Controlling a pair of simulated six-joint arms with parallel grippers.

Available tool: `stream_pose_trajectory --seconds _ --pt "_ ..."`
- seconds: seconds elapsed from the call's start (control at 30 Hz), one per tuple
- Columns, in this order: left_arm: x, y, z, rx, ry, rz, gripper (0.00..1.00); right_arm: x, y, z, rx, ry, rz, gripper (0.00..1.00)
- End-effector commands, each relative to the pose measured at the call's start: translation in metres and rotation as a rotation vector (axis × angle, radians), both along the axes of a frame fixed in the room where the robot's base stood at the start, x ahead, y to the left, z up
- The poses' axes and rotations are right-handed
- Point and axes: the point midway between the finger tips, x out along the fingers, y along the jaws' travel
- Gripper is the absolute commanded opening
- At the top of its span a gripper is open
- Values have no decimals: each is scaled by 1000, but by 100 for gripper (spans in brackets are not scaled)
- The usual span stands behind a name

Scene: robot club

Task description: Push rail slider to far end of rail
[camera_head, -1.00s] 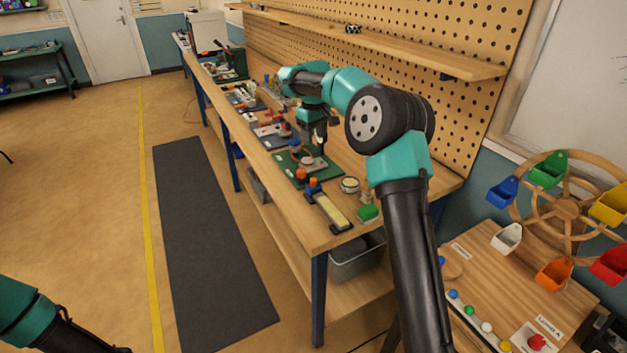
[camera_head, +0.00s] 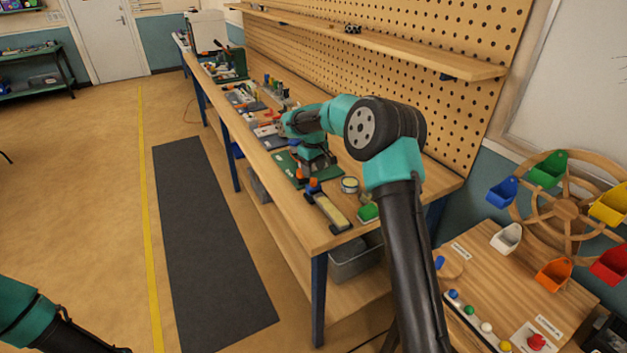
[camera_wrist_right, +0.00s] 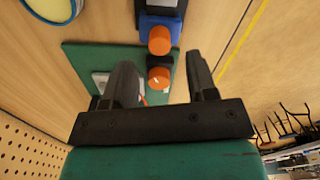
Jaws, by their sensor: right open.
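On the bench a dark rail with a pale yellow strip (camera_head: 333,212) lies near the front edge. A blue block with an orange knob (camera_head: 313,187), which looks like the slider, sits at its far end in the head view. In the right wrist view the blue block (camera_wrist_right: 160,24) is at the top, with its orange knob (camera_wrist_right: 159,40) ahead of the fingertips. My right gripper (camera_wrist_right: 160,62) is open and empty over the bench. A second orange knob (camera_wrist_right: 159,77) on a dark mount shows between its fingers. In the head view its fingertips are mostly hidden.
A green board (camera_head: 285,163) lies beneath my right gripper. A round tin (camera_head: 349,185) and a green block (camera_head: 368,212) stand beside the rail. The pegboard (camera_head: 440,120) rises behind the bench. My left arm (camera_head: 30,312) is low at the left, clear of the bench.

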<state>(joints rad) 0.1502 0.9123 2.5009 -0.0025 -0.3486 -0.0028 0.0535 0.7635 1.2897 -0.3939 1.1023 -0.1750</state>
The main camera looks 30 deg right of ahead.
Motion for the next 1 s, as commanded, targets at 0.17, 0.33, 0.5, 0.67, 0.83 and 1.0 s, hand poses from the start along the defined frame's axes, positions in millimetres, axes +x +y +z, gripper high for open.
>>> stream_pose_trajectory --seconds 0.17,0.33,0.5,0.67,0.83,1.0 --pt "0 0 0 0 0 0 43 0 -1 -30 -1 2 0 52" --pt "0 0 0 0 0 0 43 0 -1 -45 -1 0 0 52" --pt "0 0 0 0 0 0 43 0 0 -50 -1 -1 0 52" --pt "0 0 0 0 0 0 43 0 0 -50 -1 -1 0 52" --pt "0 0 0 0 0 0 43 0 0 -50 -1 -1 0 39" --pt "0 0 0 0 0 0 43 0 0 -49 -1 -1 0 23"
